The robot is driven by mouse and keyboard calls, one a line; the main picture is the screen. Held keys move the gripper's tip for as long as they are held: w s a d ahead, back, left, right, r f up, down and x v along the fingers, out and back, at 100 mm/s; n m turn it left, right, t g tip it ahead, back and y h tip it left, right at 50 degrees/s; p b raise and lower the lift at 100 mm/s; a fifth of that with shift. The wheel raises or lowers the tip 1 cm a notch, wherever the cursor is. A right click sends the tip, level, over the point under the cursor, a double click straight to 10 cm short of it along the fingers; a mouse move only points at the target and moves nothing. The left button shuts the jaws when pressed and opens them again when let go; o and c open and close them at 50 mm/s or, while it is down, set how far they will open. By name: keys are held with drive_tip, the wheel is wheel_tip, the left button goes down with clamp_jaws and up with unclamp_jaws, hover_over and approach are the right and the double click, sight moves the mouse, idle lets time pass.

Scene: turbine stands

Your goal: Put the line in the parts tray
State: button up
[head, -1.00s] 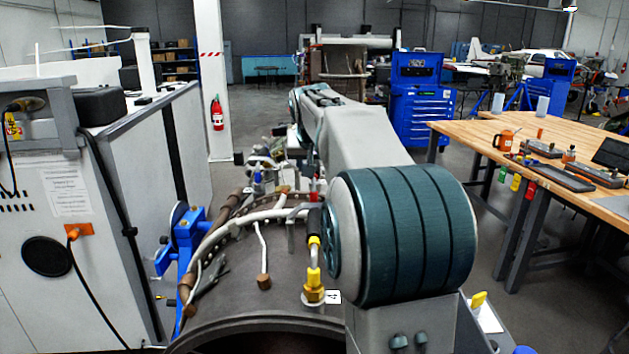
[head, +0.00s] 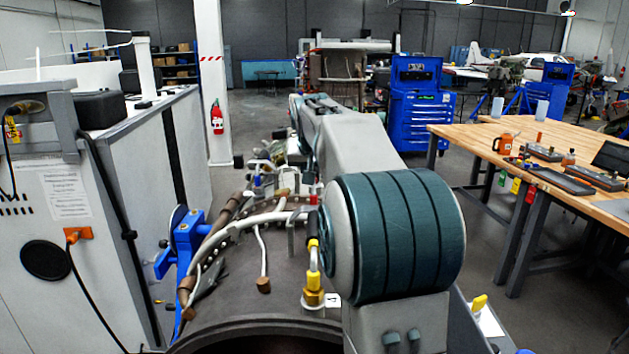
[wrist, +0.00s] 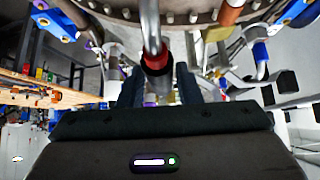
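Metal lines run over the grey engine casing (head: 245,300) in the head view. A line with yellow fittings (head: 313,272) stands at its front. Another line (wrist: 151,22), with a red collar (wrist: 154,60), reaches down between the fingers in the wrist view; which line the task means is unclear. My gripper (wrist: 158,80) has its dark fingers on either side of this line just below the collar. I cannot tell whether they press on it. My arm hides the gripper in the head view. I cannot pick out the parts tray for certain.
A wooden workbench (head: 470,135) at the right bears an orange mug (head: 503,142), dark flat items and a screen. A blue tool cabinet (head: 421,118) stands behind. A grey cabinet (head: 65,230) is close at left. Floor shows between engine and bench.

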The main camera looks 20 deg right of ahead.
clamp_jaws()
drive_tip(key=shift+r+p, duration=0.6)
drive_tip(key=shift+r, duration=0.15)
drive_tip(key=shift+r+p, duration=0.65)
drive_tip(key=shift+r, duration=0.15)
